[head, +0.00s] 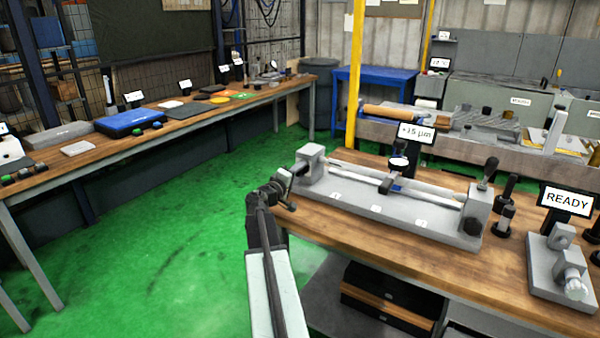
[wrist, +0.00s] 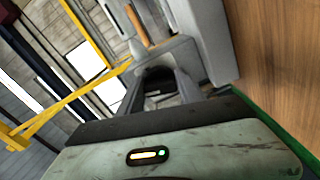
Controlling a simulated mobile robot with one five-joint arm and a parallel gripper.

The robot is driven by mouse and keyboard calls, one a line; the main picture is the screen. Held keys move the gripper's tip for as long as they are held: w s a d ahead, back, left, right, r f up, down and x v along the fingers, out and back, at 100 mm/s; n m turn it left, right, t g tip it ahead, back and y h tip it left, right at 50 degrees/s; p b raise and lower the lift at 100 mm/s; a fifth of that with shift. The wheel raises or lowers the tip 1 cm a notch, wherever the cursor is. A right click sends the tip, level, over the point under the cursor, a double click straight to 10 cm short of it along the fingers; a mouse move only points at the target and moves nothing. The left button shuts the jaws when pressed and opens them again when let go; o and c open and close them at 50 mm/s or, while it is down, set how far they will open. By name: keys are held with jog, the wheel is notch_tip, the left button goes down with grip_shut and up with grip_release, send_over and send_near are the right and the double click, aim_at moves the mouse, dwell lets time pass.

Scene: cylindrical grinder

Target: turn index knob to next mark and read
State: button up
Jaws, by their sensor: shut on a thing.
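The grey bench fixture (head: 360,205) stands on the wooden bench, with a slim shaft (head: 430,193) held between its end blocks. Its left end block (head: 311,160) is beside my gripper (head: 292,174). My gripper is shut on the index knob at the outer side of this block; the fingers largely hide the knob. In the wrist view the fixture's grey body (wrist: 200,35) is close in front of my gripper (wrist: 165,80). A dial gauge (head: 398,163) sits over the shaft. The display (head: 416,133) behind it reads +15 µm.
A grey device (head: 556,268) stands at the right of the bench, below a sign (head: 567,199) reading READY. Dark cylindrical pieces (head: 505,215) stand between it and the fixture. A long side bench (head: 150,128) runs along the left. The green floor (head: 190,220) between is clear.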

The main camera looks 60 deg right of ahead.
jog(key=shift+f+m, duration=0.1)
jog(key=shift+m, duration=0.5)
jog(key=o, duration=1.3)
jog(key=shift+o, duration=0.2)
jog(key=shift+a, duration=0.1)
jog(key=a, duration=0.7)
jog(key=shift+a, duration=0.35)
